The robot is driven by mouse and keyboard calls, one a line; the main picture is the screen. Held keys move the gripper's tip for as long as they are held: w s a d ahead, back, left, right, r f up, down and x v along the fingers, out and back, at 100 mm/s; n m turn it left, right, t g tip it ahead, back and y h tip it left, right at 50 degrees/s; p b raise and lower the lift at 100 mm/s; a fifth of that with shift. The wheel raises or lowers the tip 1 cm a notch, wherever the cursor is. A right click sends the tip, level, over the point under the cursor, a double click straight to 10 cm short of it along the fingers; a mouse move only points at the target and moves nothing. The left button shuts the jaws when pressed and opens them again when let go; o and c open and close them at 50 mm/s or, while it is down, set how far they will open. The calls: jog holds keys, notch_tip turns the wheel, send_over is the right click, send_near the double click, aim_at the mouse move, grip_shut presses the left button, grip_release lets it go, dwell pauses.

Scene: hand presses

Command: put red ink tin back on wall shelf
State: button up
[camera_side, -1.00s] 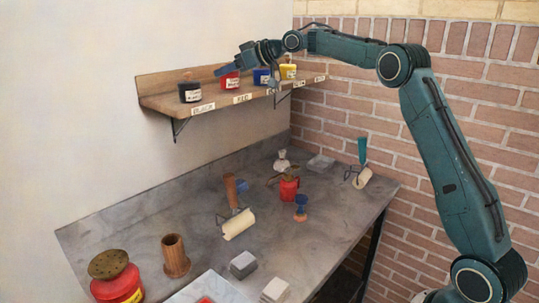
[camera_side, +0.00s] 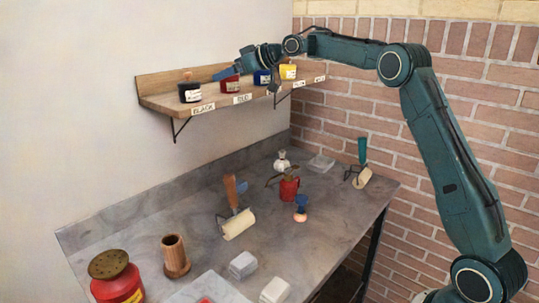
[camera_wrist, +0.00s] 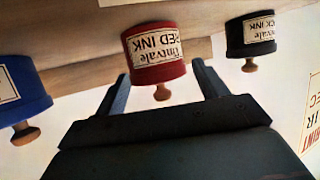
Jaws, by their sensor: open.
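The red ink tin (camera_side: 230,86) stands upright on the wooden wall shelf (camera_side: 160,101), behind the label reading RED. My gripper (camera_side: 228,73) is at the shelf, over the red tin's upper part and partly covering it. In the wrist view, which shows the tins upside down, the red ink tin (camera_wrist: 156,52) with its wooden knob lies between my two spread fingers (camera_wrist: 160,86). A gap shows on both sides, so the gripper is open around it. Its base appears to meet the shelf board.
A black ink tin (camera_side: 190,92) stands left of the red one, a blue tin (camera_side: 262,77) and a yellow tin (camera_side: 288,72) right of it. Below, the grey bench (camera_side: 120,215) holds rollers, a red can (camera_side: 289,187) and a wooden cup (camera_side: 175,256).

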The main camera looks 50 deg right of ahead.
jog(key=shift+r, duration=0.15)
jog(key=shift+s+d+r, duration=0.15)
jog(key=shift+s, duration=0.1)
jog(key=v, duration=1.1)
jog(key=shift+s, duration=0.2)
jog(key=s+a+f+m+g+h, duration=0.1)
jog(key=s+a+f+g, duration=0.1)
jog(key=s+a, duration=0.55)
jog(key=s+a+f+m+g+h, duration=0.15)
jog(key=s+a, duration=0.35)
jog(key=s, duration=0.6)
jog(key=s+f+m+g+h, duration=0.1)
jog(key=s+f, duration=0.6)
jog(key=s, duration=0.4)
jog(key=s+f+m+g+h, duration=0.1)
jog(key=s+f+g, duration=0.1)
jog(key=s+f, duration=0.5)
jog(key=s, duration=0.4)
jog(key=shift+a+f, duration=0.25)
jog(key=shift+a, duration=0.05)
jog(key=shift+w+h, duration=0.1)
jog(key=shift+h, duration=0.15)
